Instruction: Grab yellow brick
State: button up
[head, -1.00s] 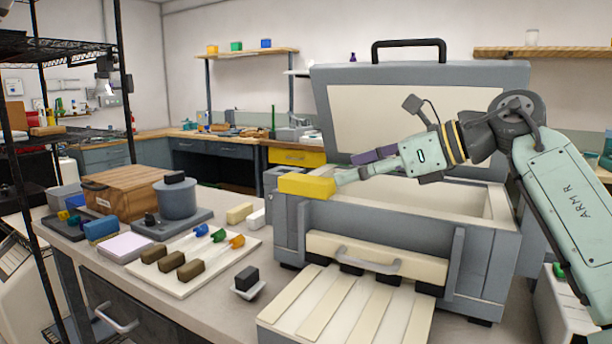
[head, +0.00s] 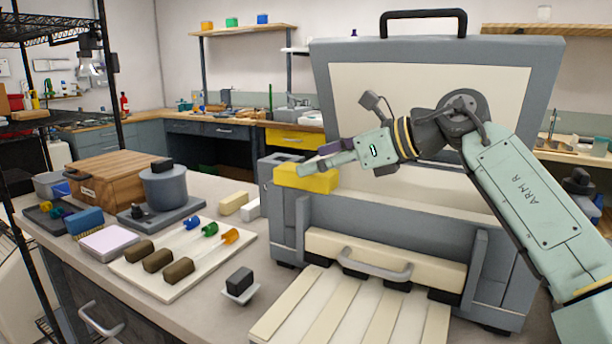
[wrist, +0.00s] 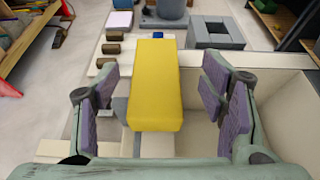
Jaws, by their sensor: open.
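The yellow brick (head: 306,178) lies on the left end of the large grey case (head: 375,212), near its rim. My gripper (head: 325,157) is at the brick's upper right side, its fingers reaching left over the brick. In the wrist view the yellow brick (wrist: 155,85) appears between the spread purple pads of my gripper (wrist: 162,92), with gaps on both sides. The gripper is open and holds nothing. The brick's underside is hidden, and the exact height of the fingers over it is hard to tell.
The case's raised lid (head: 435,100) stands behind my arm. A front handle (head: 375,268) and a slatted ramp (head: 345,312) are before the case. To the left are a white board (head: 185,258) with small blocks, a grey pot (head: 165,186) and a wooden box (head: 108,178).

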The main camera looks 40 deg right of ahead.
jog(key=x, duration=0.4)
jog(key=shift+s+a+f+p, duration=0.1)
jog(key=shift+a+f+p, duration=0.1)
jog(key=shift+p, duration=0.1)
jog(key=shift+c, duration=0.4)
jog(key=shift+r, duration=0.1)
jog(key=c, duration=1.3)
